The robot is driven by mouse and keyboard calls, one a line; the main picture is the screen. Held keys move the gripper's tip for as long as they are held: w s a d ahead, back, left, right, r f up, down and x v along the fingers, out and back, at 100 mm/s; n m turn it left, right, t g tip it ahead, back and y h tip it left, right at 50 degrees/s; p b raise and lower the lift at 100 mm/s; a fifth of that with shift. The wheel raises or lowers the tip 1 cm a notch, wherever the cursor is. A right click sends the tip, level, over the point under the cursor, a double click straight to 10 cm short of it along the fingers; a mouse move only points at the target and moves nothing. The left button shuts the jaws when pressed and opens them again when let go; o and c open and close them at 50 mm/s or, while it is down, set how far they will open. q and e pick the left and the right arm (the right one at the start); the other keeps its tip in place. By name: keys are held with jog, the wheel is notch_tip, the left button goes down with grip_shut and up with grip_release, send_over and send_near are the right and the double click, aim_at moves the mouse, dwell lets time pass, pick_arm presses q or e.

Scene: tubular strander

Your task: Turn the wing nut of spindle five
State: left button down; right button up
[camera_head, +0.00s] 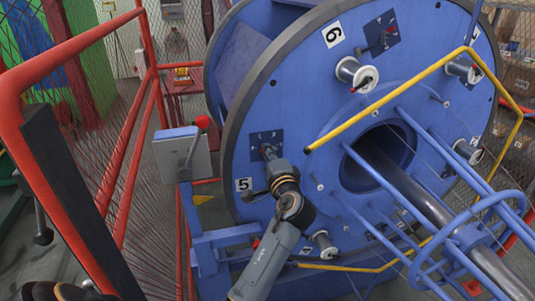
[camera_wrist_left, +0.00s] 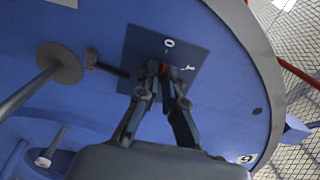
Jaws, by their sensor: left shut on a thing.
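The large blue disc (camera_head: 285,105) carries a white label "5" (camera_head: 243,185) at its left. Above that label is a dark blue plate (camera_head: 256,139) with small markings. My left gripper (camera_head: 268,152) reaches up to this plate from below. In the left wrist view the same plate (camera_wrist_left: 190,52) bears white marks, and my left gripper (camera_wrist_left: 164,72) has its fingertips close together at its middle. They are shut on the wing nut, mostly hidden; a small red bit (camera_wrist_left: 166,69) shows between the fingertips. My right gripper is not in view.
A yellow bar (camera_head: 385,105) and blue rails (camera_head: 425,150) stand in front of the disc at right. A red-framed mesh guard (camera_head: 130,175) is at left. A grey box with a red-knobbed lever (camera_head: 202,122) stands beside the disc.

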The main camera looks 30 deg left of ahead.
pick_arm(q)
jog(key=c, duration=1.5)
grip_release()
jog(key=v, duration=1.2)
jog(key=shift+s, duration=0.1)
